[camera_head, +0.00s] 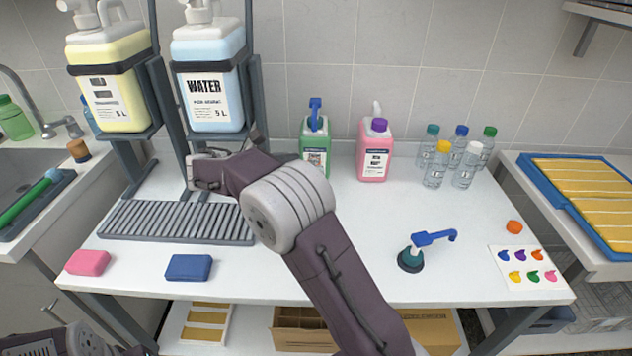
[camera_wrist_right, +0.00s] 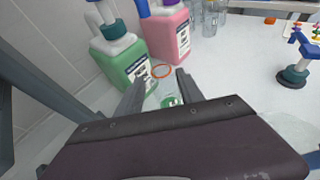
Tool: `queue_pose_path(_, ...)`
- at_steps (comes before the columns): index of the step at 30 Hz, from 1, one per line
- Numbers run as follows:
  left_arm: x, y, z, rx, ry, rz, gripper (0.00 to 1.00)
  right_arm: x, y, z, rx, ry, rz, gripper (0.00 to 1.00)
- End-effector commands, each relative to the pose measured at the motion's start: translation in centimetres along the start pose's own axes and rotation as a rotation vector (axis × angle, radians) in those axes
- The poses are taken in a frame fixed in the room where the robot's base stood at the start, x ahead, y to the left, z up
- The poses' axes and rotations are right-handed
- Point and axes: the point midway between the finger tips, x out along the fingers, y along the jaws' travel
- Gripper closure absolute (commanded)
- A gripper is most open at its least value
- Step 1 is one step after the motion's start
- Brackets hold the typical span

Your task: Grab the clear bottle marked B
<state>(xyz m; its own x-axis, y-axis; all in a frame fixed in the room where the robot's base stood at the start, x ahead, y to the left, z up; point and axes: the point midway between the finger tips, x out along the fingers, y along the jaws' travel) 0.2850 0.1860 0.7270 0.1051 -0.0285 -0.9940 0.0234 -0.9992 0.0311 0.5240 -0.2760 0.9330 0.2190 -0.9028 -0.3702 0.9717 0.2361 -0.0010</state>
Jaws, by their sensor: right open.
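In the wrist view my right gripper (camera_wrist_right: 160,80) is open, its two fingers pointing away from the camera. A clear object (camera_wrist_right: 169,93) with some green on it shows between the fingers; it looks like a clear bottle, but I cannot read a letter on it. An orange ring (camera_wrist_right: 161,71) shows just beyond it. In the head view my right arm reaches left, with its gripper (camera_head: 198,172) by the drip rack, and no such object shows there. Several clear bottles (camera_head: 436,164) with coloured caps stand at the back right; their marks are too small to read. My left gripper is out of view.
A green jug (camera_head: 314,150) and a pink jug (camera_head: 375,155) stand at the back wall. Two large dispensers (camera_head: 208,75) stand over the slatted rack (camera_head: 175,222). Sponges (camera_head: 188,267) lie at the front left.

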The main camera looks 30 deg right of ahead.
Motion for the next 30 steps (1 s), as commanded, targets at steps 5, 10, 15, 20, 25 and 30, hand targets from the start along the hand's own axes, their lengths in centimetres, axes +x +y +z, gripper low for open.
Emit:
queue_pose_path(5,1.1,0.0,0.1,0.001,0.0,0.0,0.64,2.6,-0.1,-0.2,0.002,0.001,-0.004,0.56)
queue_pose_path(10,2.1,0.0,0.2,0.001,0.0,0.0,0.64,4.5,-0.1,-0.3,0.002,0.001,-0.005,0.56)
queue_pose_path(15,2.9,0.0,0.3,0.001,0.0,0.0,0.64,7.3,-0.1,0.0,0.001,0.002,-0.005,0.56)
queue_pose_path(20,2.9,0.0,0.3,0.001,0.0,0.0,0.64,7.8,-0.1,0.2,0.001,0.001,-0.002,0.56)
queue_pose_path(25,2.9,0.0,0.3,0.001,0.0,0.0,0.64,7.8,-0.1,0.2,0.001,0.001,-0.002,0.7)
queue_pose_path(30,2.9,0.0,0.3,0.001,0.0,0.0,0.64,7.8,-0.1,0.2,0.001,0.002,-0.002,1.0)
